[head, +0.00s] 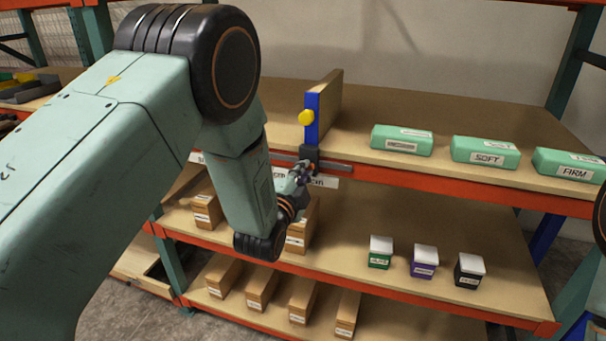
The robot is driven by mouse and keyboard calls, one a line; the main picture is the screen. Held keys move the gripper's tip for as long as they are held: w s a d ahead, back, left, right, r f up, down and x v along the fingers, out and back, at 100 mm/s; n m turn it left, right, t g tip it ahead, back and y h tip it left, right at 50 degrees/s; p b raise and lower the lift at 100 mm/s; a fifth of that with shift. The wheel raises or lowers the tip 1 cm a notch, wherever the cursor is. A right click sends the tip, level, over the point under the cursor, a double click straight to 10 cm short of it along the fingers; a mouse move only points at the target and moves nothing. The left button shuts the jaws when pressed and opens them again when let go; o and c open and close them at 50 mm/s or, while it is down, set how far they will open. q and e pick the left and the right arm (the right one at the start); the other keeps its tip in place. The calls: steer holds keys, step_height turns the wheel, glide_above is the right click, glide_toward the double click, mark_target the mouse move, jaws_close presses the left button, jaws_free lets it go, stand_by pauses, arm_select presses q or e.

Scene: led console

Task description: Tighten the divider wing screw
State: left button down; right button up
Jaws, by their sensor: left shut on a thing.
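The divider (328,98) stands upright on the top shelf, with a blue front edge and a yellow round knob (306,117). A dark clamp block (310,153) sits at its foot on the grey rail along the shelf's front edge. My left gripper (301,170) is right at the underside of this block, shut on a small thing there. That is where the wing screw would sit, but the fingers hide it. My right gripper is not in view.
Green boxes (402,140) marked with labels such as SOFT and FIRM stand right of the divider. Small white-lidded jars (424,260) stand on the middle shelf. Cardboard boxes (262,286) fill the lower left. An orange shelf beam (440,178) runs close to my left gripper.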

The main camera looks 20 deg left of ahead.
arm_select(q)
steer(key=shift+f+m+b, duration=0.15)
steer(key=shift+m+b, duration=0.15)
steer(key=shift+m, duration=1.9)
steer(key=c, duration=1.4)
jaws_free()
steer(key=s, duration=1.2)
steer(key=shift+a, duration=0.25)
